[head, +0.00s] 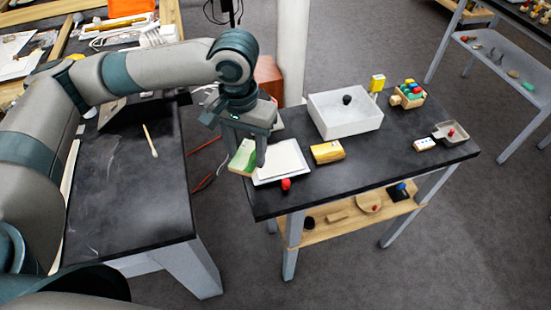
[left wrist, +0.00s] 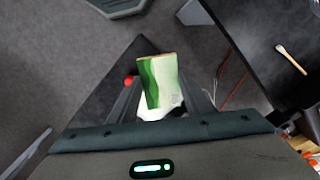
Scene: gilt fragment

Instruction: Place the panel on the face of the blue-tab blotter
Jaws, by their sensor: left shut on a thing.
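The panel, a small board painted green and cream (head: 241,158), is held in my left gripper (head: 250,152), over the near left end of the dark table. In the left wrist view the panel (left wrist: 158,82) stands between the two fingers (left wrist: 159,92). A white blotter-like pad (head: 284,162) lies flat just right of the panel in the head view. The panel overlaps its left edge there; I cannot tell whether they touch. A red knob (head: 286,184) shows at the pad's front edge. No blue tab is visible on this pad, whose far left part is hidden. My right gripper is out of view.
A yellow-and-tan block (head: 327,152) lies right of the pad. Behind it stands a white open bin (head: 345,122) holding a dark ball. A lower shelf (head: 345,224) holds small items.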

